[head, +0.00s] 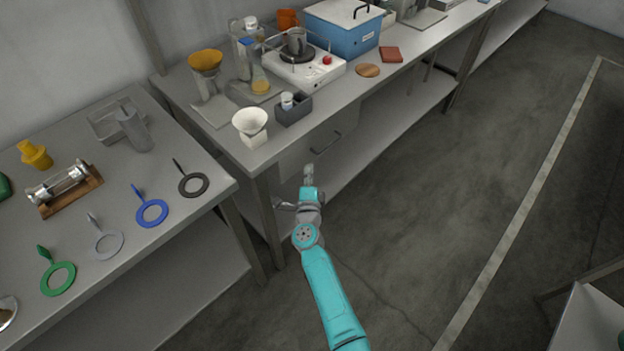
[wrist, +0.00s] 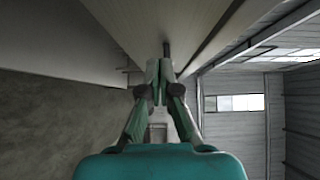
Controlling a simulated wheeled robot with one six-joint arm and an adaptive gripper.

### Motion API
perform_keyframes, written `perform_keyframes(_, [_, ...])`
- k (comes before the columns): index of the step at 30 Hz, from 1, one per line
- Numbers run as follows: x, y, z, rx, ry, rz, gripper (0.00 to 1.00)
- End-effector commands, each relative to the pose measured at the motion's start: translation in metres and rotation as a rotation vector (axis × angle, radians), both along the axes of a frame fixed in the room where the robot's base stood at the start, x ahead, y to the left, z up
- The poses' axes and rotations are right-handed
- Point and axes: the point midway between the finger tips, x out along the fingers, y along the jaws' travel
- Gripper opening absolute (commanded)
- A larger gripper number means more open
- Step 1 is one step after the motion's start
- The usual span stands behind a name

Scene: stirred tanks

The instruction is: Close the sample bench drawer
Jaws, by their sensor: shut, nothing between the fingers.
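The sample bench drawer (head: 345,128) is a grey front under the bench top in the head view, with a thin dark bar handle (head: 327,143). It looks about level with the bench edge; I cannot tell how far it stands out. My gripper (head: 308,170) is in front of the drawer's lower left part, below the handle. In the wrist view my gripper (wrist: 160,68) has its fingertips together, with nothing between them. A pale long panel (wrist: 125,22) and a dark bar (wrist: 166,48) lie just beyond the tips. Whether they touch is unclear.
The bench top holds a white funnel (head: 250,124), a dark box (head: 293,110), a hot plate (head: 305,68) and a blue box (head: 343,28). A left table (head: 150,244) carries coloured rings near my arm. The floor (head: 440,190) to the right is clear.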

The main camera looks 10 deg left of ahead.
Motion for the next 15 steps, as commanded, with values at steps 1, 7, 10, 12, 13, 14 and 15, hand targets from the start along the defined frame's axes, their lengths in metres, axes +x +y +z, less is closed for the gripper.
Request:
perform_keyframes(1, [-0.007,-0.002,-0.001,0.0,0.001,0.0,0.0])
perform_keyframes(7, [-0.04,-0.008,-0.003,0.0,0.002,0.0,0.0])
perform_keyframes(10, [-0.057,-0.011,-0.003,0.0,0.002,-0.001,0.0])
perform_keyframes(12, [-0.069,-0.013,-0.003,-0.001,0.002,-0.002,0.0])
perform_keyframes(13, [-0.073,-0.013,-0.002,0.0,0.002,-0.002,0.0])
perform_keyframes(14, [-0.078,-0.014,-0.002,0.0,0.002,-0.001,0.0])
perform_keyframes(15, [-0.083,-0.015,-0.003,-0.001,0.003,-0.001,0.0])
